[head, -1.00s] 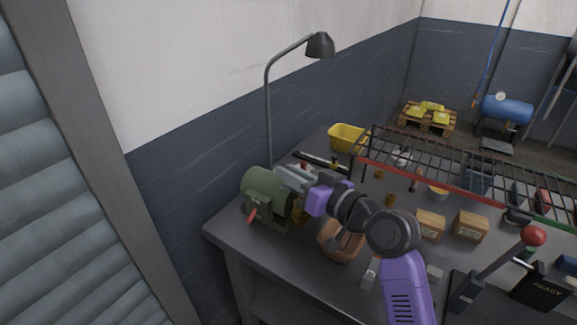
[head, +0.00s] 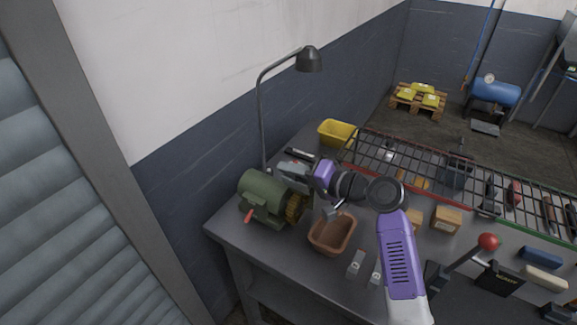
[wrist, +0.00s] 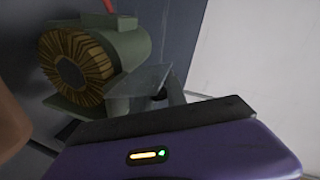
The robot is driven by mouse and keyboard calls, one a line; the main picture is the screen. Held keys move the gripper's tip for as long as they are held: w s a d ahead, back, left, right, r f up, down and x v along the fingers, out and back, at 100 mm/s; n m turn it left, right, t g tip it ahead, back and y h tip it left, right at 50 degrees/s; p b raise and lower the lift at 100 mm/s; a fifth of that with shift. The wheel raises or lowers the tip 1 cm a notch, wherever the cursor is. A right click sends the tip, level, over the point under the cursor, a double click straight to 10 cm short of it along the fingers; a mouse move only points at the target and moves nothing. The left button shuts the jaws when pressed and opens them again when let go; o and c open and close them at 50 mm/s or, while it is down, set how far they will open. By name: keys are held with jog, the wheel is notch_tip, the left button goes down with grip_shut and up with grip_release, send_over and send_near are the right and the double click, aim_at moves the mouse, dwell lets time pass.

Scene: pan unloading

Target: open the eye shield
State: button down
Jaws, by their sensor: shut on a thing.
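The green bench grinder (head: 262,190) stands at the bench's left corner, with a brass wire wheel (head: 296,207) on its right end. The wheel (wrist: 72,72) also shows in the wrist view, facing me. The eye shield is a small clear grey plate (wrist: 146,82) beside the wheel in the wrist view, tilted. In the head view the grey plate (head: 290,168) is above the wheel, partly hidden by my gripper. My gripper (head: 310,173) is shut on the shield's edge. Its fingertips are mostly hidden; a dark finger (wrist: 160,121) crosses the wrist view.
A lamp (head: 262,115) rises behind the grinder. A brown bin (head: 332,235) stands right of the wheel, below my arm. A yellow bin (head: 338,131) and a wire rack (head: 410,162) lie farther back. A red-knobbed lever (head: 487,242) is at right.

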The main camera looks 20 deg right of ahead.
jog(key=shift+w+d+m+p, duration=0.2)
jog(key=shift+m+p, duration=0.1)
jog(key=shift+m, duration=0.1)
jog(key=shift+f, duration=0.15)
jog(key=c, duration=1.3)
grip_release()
jog(key=shift+c, duration=0.2)
jog(key=b+v, duration=0.1)
jog(key=v, duration=0.7)
jog(key=shift+w+d, duration=0.1)
jog(key=shift+w, duration=0.05)
